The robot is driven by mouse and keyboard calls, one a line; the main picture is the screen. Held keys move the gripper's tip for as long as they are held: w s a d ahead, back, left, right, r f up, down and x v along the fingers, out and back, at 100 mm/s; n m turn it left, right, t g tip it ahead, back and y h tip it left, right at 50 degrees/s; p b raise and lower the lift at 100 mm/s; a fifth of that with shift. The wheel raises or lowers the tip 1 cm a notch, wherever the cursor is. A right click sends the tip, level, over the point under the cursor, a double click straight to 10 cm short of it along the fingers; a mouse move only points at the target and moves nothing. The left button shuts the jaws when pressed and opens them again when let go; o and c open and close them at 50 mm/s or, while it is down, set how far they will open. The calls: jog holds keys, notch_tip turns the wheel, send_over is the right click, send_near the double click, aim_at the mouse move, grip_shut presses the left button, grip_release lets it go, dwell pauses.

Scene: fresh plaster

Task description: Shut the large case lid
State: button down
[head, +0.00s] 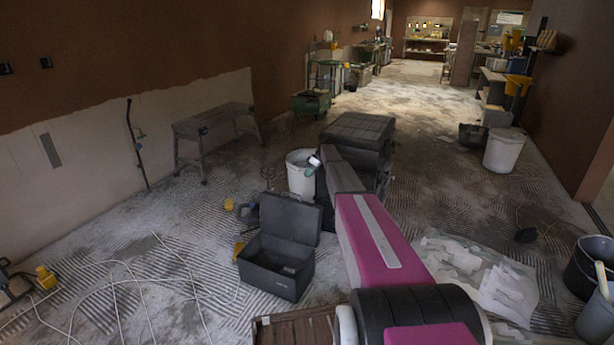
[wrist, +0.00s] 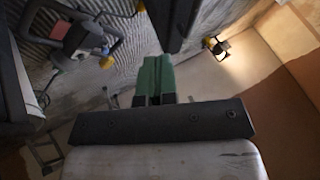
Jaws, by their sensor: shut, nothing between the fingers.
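A big dark case (head: 360,150) with a ribbed top stands beyond my arm in the head view; my arm hides part of its front and left side. My gripper (wrist: 155,64) shows in the wrist view with green fingers shut together and empty. A dark edge (wrist: 175,20) lies just beyond the fingertips; I cannot tell whether they touch it.
A white bucket (head: 300,175) stands left of the big case. A grey workbench (head: 213,120) is by the left wall. White cables (head: 140,285) lie across the front left floor. Rubble sheets (head: 480,275) lie right of my arm. Buckets (head: 587,268) stand at the right edge.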

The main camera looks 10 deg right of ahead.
jog(key=s+a+f, duration=0.4)
jog(key=a+f, duration=0.2)
jog(key=a, duration=0.1)
jog(key=shift+s+f, duration=0.25)
jog(key=shift+s, duration=0.05)
